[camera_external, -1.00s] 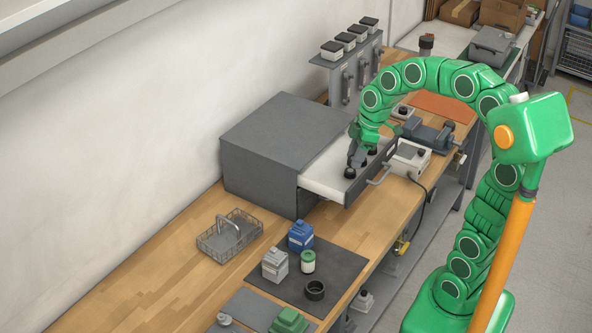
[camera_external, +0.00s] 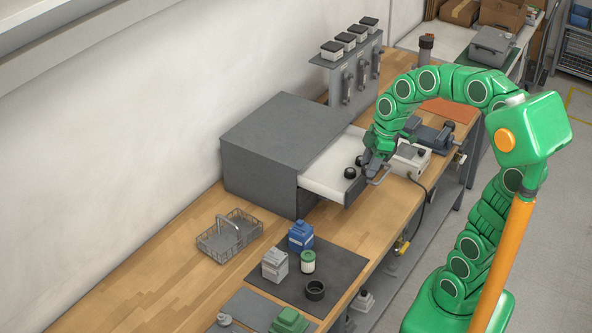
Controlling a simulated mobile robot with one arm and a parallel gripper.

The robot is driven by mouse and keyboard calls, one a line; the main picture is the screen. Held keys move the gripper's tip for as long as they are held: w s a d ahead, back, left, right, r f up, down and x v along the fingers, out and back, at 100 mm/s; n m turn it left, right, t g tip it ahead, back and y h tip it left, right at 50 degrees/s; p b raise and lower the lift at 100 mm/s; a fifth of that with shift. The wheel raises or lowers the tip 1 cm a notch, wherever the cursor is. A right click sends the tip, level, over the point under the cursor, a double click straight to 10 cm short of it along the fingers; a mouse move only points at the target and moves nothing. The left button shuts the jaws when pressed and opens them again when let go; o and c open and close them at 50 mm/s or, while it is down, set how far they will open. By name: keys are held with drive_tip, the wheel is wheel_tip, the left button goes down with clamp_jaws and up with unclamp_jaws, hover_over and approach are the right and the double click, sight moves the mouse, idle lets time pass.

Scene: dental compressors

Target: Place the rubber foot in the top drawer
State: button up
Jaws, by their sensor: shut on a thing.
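The grey drawer cabinet (camera_external: 262,160) stands on the wooden bench. Its top drawer (camera_external: 322,184), with a white interior, is pulled open. Two black round rubber feet show inside it near the front, one at the front left (camera_external: 350,173) and one behind it (camera_external: 360,160). My gripper (camera_external: 374,179) is at the drawer's front, at the handle, and is shut on the handle, which it partly hides. It holds no foot that I can see. My arm hides the right end of the drawer.
A white-grey box device (camera_external: 411,158) stands just right of the drawer, close to my gripper. A dark vise (camera_external: 434,136) lies behind it. A wire basket (camera_external: 230,236) and a dark mat (camera_external: 330,272) with several containers occupy the bench in front.

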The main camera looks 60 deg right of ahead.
drive_tip(key=w, duration=0.1)
drive_tip(key=w+f, duration=0.1)
drive_tip(key=w, duration=0.1)
drive_tip(key=w+f, duration=0.1)
drive_tip(key=w, duration=0.1)
drive_tip(key=shift+d+f, duration=0.2)
drive_tip(key=shift+d, duration=0.15)
hover_over(340, 188)
wheel_tip(340, 188, down, 6)
drive_tip(key=shift+s+a+r, duration=0.1)
drive_tip(key=shift+r, duration=0.05)
drive_tip(key=shift+f, duration=1.6)
drive_tip(key=shift+f, duration=0.15)
drive_tip(key=o, duration=0.7)
drive_tip(key=shift+o, duration=0.3)
